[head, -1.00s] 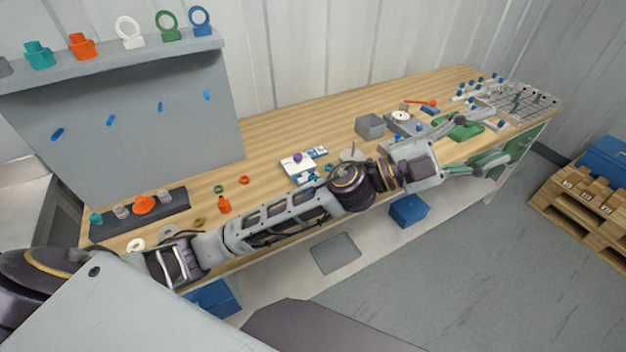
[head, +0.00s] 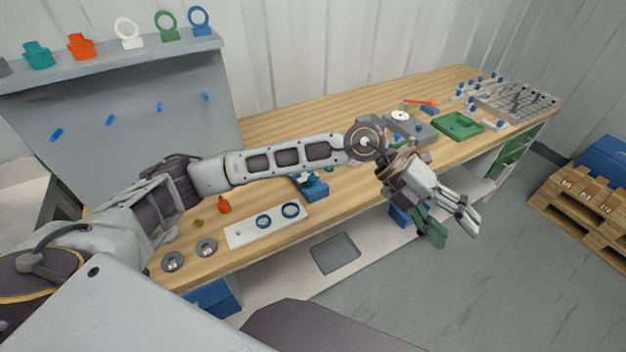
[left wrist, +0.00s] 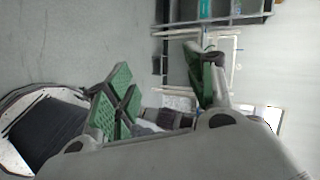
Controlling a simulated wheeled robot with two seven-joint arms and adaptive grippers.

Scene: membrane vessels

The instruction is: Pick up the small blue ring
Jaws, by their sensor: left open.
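A white plate (head: 240,237) lies near the bench's front edge in the head view. Two blue rings lie on it: the smaller blue ring (head: 262,227) left of the larger blue ring (head: 290,217). My left gripper (head: 457,231) is open and empty, beyond the bench's front edge, well to the right of the rings and pointing down to the right. In the left wrist view its green-padded fingers (left wrist: 165,92) are spread apart with nothing between them; no ring shows there. My right gripper is not in view.
Two grey discs (head: 173,262) lie left of the plate, and a small orange bottle (head: 224,205) stands behind it. A blue fixture (head: 313,187) stands behind its right end. My left arm spans over the bench. A green tray (head: 457,126) sits farther right. Floor in front is clear.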

